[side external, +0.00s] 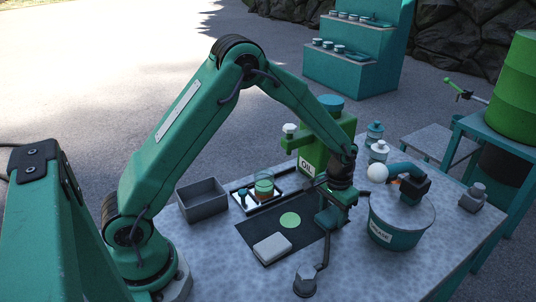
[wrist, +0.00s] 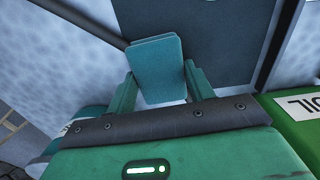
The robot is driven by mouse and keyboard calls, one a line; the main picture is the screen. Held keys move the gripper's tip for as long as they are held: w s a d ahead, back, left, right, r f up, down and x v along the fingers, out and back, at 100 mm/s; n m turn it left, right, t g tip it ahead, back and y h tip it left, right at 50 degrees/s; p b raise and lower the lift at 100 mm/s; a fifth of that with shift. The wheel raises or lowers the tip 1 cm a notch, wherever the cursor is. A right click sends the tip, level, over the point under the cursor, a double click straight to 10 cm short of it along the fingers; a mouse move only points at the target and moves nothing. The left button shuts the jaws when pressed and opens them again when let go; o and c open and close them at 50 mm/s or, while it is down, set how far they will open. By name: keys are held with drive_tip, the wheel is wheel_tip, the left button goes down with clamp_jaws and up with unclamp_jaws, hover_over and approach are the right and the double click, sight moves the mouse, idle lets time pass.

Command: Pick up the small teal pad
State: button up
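The small teal pad (wrist: 157,65) shows in the wrist view as a rounded rectangle between the two fingers of my gripper (wrist: 161,72). The fingertips stand apart, close to its left and right edges. I cannot tell whether they press on it, nor whether it rests on a surface or is raised. In the side view my gripper (side external: 328,212) points down at the right end of the dark mat (side external: 254,233), and the pad is not clearly distinguishable there.
A light grey block (side external: 272,248) and a pale green disc (side external: 290,220) lie on the mat. A green oil can (side external: 322,150) stands behind my gripper, and a grease bucket (side external: 396,234) stands to its right. A grey bin (side external: 202,200) is at the left.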

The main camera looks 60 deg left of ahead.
sight(332, 214)
drive_tip(key=c, duration=0.4)
drive_tip(key=shift+o, duration=0.2)
drive_tip(key=shift+r, duration=0.1)
wheel_tip(332, 214, up, 10)
idle(0.3)
idle(0.4)
